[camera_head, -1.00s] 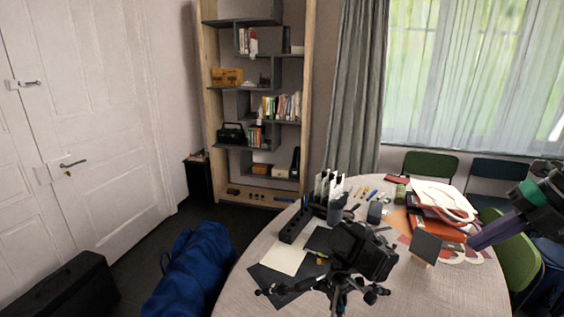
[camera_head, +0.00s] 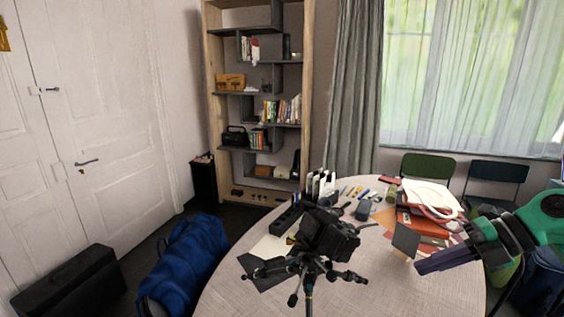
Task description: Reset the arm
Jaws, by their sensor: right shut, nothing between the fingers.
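My right gripper (camera_head: 437,263) comes in from the right edge on its green and dark arm, above the right part of the round table (camera_head: 390,297). Its purple-grey fingers point left and are shut with nothing between them. The fingertips are close to a small dark upright panel (camera_head: 406,239) in the picture; I cannot tell whether they touch. A black camera on a small tripod (camera_head: 328,236) stands at the table's near side, left of the gripper and apart from it. My left gripper is not in view.
Red folders with a white item (camera_head: 430,200) are piled at the table's right rear. A black organiser (camera_head: 287,219) and small stationery lie behind the tripod. A blue duffel bag (camera_head: 187,262) and black case (camera_head: 72,284) are on the floor left. Chairs (camera_head: 428,168) stand behind.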

